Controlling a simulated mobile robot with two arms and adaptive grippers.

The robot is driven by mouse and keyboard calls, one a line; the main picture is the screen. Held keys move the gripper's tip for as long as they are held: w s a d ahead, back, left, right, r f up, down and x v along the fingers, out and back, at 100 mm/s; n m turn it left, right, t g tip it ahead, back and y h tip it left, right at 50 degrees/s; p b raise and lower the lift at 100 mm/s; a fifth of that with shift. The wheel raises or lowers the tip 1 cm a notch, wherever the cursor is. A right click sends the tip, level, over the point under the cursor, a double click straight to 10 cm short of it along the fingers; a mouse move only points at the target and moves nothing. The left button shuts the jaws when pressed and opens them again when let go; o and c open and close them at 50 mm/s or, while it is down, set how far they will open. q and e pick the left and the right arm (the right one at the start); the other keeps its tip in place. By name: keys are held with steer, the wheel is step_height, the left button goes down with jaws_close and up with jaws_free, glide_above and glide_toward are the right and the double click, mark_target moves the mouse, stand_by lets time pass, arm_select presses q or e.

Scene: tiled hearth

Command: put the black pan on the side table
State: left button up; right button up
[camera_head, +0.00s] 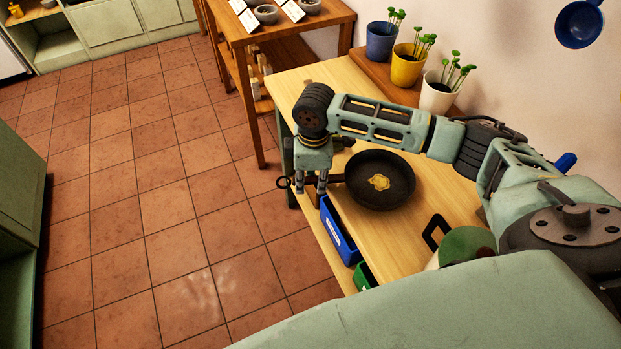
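The black pan (394,190) is over the wooden side table (440,190) along the wall, with a small yellow patch of something in it. Its handle points left past the table's edge and ends in a ring. My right gripper (311,188) points down at the handle, its fingers at the handle's middle part. The fingers hide part of the handle, and I cannot tell whether they are closed on it. Whether the pan rests on the tabletop or hangs just above it is also unclear. My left gripper is out of view.
Three potted plants, blue (381,42), yellow (407,66) and white (438,95), stand on a raised ledge behind. Another wooden table (285,26) stands farther back. The tiled floor (150,190) is clear.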

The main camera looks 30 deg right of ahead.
steer(key=o, duration=0.5)
steer(key=shift+c, duration=0.2)
step_height(320, 180, up, 12)
steer(key=b, duration=0.1)
steer(key=shift+d+b, duration=0.15)
steer(key=shift+b, duration=0.25)
steer(key=shift+s, duration=0.1)
